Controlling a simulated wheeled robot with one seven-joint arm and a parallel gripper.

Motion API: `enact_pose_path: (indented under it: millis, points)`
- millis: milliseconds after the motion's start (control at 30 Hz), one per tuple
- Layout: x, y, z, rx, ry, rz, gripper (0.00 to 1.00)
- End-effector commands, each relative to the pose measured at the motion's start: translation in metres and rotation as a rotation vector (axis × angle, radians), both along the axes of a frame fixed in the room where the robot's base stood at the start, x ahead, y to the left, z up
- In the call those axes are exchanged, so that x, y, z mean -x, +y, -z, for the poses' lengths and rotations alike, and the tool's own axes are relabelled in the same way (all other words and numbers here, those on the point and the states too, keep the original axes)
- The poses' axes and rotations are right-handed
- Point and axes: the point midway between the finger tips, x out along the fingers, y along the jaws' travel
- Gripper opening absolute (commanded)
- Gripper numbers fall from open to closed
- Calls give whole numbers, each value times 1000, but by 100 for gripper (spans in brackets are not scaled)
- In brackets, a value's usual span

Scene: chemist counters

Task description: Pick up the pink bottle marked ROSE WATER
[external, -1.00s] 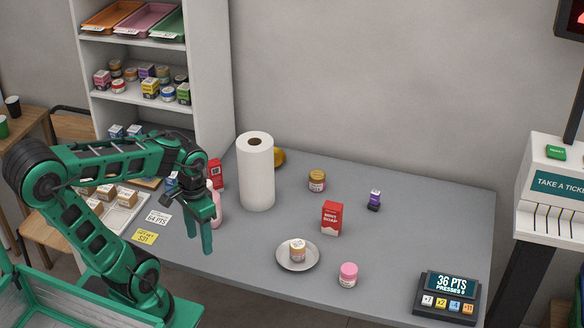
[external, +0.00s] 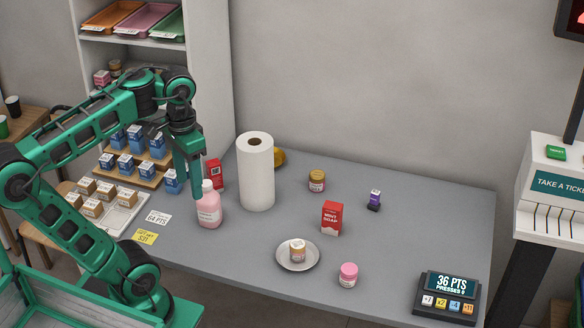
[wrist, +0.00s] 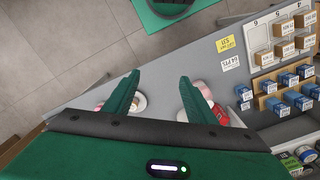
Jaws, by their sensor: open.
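I cannot tell whether a finger touches the bottle.
A red box (external: 215,174) and a paper towel roll (external: 257,175) stand close behind and right of the bottle. Several blue boxes (external: 125,163) are on the left. A red soap box (external: 332,218), a plate (external: 284,262) and a pink-lidded jar (external: 348,275) are further right.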

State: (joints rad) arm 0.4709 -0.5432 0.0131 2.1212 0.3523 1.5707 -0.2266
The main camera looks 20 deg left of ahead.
Motion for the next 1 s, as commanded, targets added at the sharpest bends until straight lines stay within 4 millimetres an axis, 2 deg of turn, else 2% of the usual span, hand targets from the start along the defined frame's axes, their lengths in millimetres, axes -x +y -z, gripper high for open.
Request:
enact_pose_path:
  millis: [267,367,700,1000]
  points:
    - [-32,-6,30,44,92,130,51]
    - [-47,-11,46,58,130,192,51]
    - [-98,-26,133,44,258,454,51]
    - [-128,-20,203,-84,309,685,51]
